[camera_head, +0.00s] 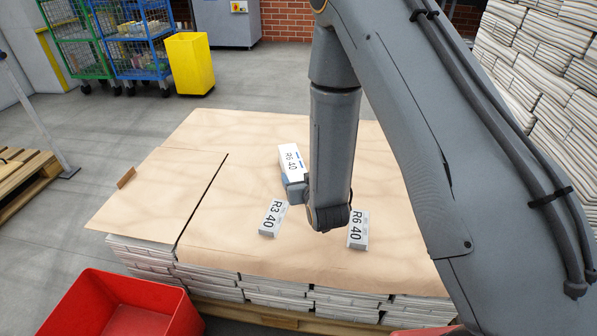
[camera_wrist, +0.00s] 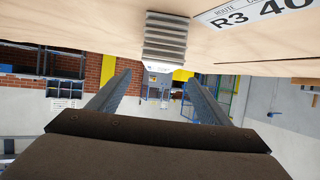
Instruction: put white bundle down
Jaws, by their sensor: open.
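The white bundle (camera_head: 291,160) lies on the brown paper sheet (camera_head: 215,235) that covers the pallet stack; its top label appears to read R6 40. In the wrist view the bundle (camera_wrist: 166,40) shows its layered grey-white end against the sheet, beyond my fingertips. My gripper (camera_wrist: 157,80) is open, its two fingers spread with nothing between them. In the head view my arm hides most of the gripper, but a grey-blue part of it (camera_head: 297,190) shows at the near end of the bundle.
A R3 40 card (camera_head: 271,218) and a R6 40 card (camera_head: 358,230) lie nearer on the sheet. A red bin (camera_head: 125,305) stands at front left. A yellow bin (camera_head: 190,65) and wire carts (camera_head: 130,45) are behind. Newspaper stacks (camera_head: 545,60) rise at right. The sheet's left side is mostly clear.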

